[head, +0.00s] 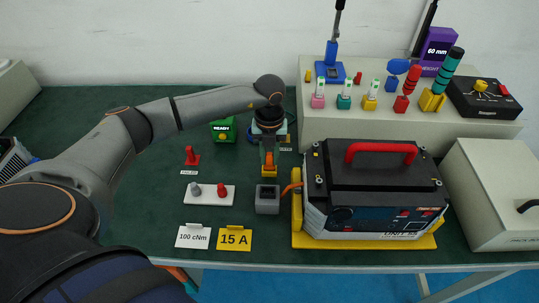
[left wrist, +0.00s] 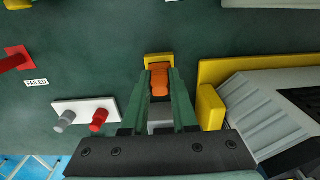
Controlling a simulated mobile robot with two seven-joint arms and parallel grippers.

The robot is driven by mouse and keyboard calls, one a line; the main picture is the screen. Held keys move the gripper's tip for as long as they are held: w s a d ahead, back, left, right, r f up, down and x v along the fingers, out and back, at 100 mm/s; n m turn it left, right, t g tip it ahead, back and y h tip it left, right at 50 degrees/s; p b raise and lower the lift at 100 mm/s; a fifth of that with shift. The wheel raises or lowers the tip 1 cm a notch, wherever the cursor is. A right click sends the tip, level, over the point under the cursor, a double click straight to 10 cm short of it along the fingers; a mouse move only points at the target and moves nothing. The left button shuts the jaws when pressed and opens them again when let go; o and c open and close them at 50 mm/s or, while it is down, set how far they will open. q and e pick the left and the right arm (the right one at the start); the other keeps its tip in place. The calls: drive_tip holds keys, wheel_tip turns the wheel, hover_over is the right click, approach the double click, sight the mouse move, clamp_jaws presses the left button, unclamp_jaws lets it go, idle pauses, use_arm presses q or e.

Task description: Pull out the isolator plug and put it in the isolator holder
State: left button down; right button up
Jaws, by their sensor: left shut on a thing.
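My left gripper (head: 268,158) points down at the middle of the table, left of the tester unit. Its fingers are shut on the orange isolator plug (left wrist: 160,80), which shows between the fingertips in the left wrist view. My right gripper is not in view.
The black unit with a red handle (head: 380,150) stands on a yellow base (head: 298,232) to the right. A grey box (head: 267,199) is in front of the gripper. A white plate (head: 209,201) with two knobs lies left. Open green table lies further left.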

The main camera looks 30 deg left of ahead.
sight(270, 154)
use_arm(q)
drive_tip(key=shift+f, duration=0.2)
drive_tip(key=c, duration=0.6)
unclamp_jaws()
wheel_tip(270, 154, up, 13)
drive_tip(key=shift+f+b, duration=0.15)
drive_tip(key=shift+b, duration=0.3)
